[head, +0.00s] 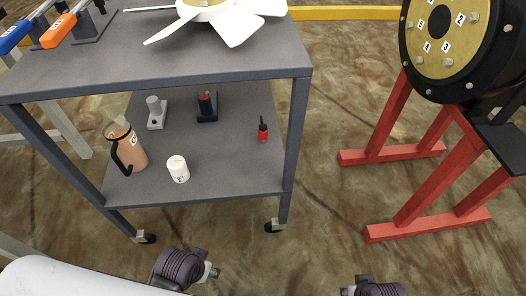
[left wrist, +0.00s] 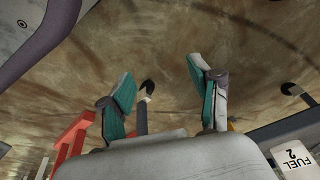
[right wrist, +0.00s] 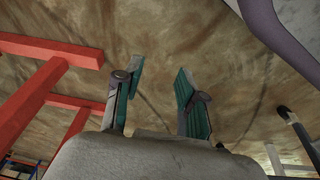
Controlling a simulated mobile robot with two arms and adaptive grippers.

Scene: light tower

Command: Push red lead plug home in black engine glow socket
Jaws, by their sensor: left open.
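A black socket block (head: 207,114) stands on the lower shelf of the grey cart, towards its back. A red plug (head: 205,98) stands upright on or in it; how deep it sits is too small to tell. A small red piece with a black top (head: 263,132) stands apart near the shelf's right edge; I cannot tell what it is. My left gripper (left wrist: 163,88) is open, with nothing between its fingers in the left wrist view. My right gripper (right wrist: 160,82) is open and empty in the right wrist view. Both are away from the socket.
Near the socket stand a grey block with a grey cylinder (head: 155,110), a copper jug (head: 130,150) and a white canister (head: 178,169). The cart's top shelf (head: 100,75) overhangs them and holds a white fan (head: 230,18). A red stand (head: 410,205) is right; floor between is clear.

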